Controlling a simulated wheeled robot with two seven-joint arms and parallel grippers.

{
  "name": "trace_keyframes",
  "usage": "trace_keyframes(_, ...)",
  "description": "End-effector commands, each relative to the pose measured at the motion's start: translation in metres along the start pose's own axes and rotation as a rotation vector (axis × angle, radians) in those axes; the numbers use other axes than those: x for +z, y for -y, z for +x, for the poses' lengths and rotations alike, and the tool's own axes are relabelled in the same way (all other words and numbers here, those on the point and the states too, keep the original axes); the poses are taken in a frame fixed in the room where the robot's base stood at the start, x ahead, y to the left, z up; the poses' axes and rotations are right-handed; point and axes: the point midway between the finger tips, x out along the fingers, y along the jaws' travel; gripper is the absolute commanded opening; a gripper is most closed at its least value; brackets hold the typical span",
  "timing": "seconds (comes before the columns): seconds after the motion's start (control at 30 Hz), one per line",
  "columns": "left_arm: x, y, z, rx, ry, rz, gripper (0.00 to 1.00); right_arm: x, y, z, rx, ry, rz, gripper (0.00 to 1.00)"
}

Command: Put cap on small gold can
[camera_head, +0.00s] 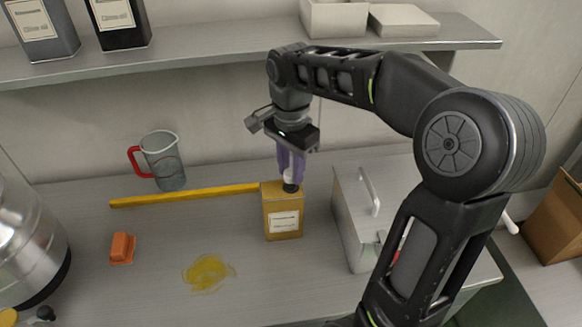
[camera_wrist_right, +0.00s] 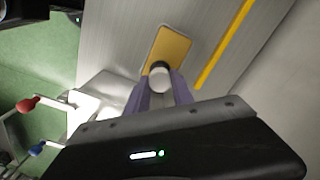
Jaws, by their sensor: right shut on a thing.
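The small gold can (camera_head: 282,213) stands upright on the grey bench, with a white label on its front. In the right wrist view its gold top (camera_wrist_right: 171,50) shows beyond the fingers. My right gripper (camera_head: 290,178) points down over the can, its purple fingers shut on a small white cap (camera_wrist_right: 160,78). A dark round piece (camera_head: 290,187) shows at the can's top just under the cap. I cannot tell whether the cap touches it. My left gripper is not in view.
A grey metal box with a handle (camera_head: 352,222) stands close right of the can. A yellow bar (camera_head: 185,195) lies behind it to the left. A measuring jug (camera_head: 164,163), an orange block (camera_head: 122,248) and an oil puddle (camera_head: 208,272) are further left. A shelf (camera_head: 200,68) runs above.

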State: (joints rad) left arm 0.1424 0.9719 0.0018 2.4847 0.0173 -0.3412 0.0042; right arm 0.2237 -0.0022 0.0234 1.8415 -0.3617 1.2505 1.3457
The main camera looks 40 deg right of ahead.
Motion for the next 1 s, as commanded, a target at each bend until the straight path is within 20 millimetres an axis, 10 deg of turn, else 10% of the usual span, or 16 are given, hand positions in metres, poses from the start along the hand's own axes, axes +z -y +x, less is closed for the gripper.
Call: trace_keyframes(1.0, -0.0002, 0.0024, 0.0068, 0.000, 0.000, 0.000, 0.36, 0.0000, 0.0000, 0.0097, 0.000, 0.000, 0.000, 0.00)
